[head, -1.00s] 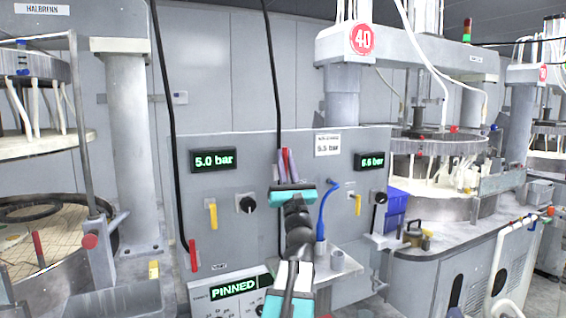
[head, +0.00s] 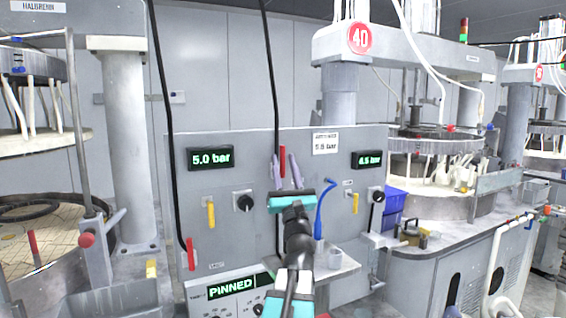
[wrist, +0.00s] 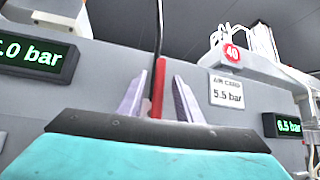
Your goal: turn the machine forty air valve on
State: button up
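A grey panel (head: 330,240) stands in front of me. A red lever (head: 283,158) points upright below a hanging black hose; it also shows in the wrist view (wrist: 158,88). My gripper (head: 286,170) is in front of it, its two pale fingers spread apart with the lever between them in the wrist view (wrist: 157,98). Gaps show on both sides of the lever. Its lower part is hidden behind my gripper. The red sign 40 (head: 360,38) is on the machine at the upper right.
A card (wrist: 226,92) reads 5.5 bar.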

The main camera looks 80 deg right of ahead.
jog(key=b+v, duration=0.4)
jog(key=v, duration=0.2)
jog(key=shift+f, duration=0.4)
jog(key=a+b, duration=0.1)
jog(key=b, duration=0.2)
jog(key=shift+s+f+b, duration=0.3)
jog(key=shift+f, duration=0.1)
jog(key=b+v, duration=0.3)
jog(key=b, duration=0.4)
jog(key=shift+s+a+f, duration=0.1)
jog(key=shift+a, duration=0.05)
dwell(0.5)
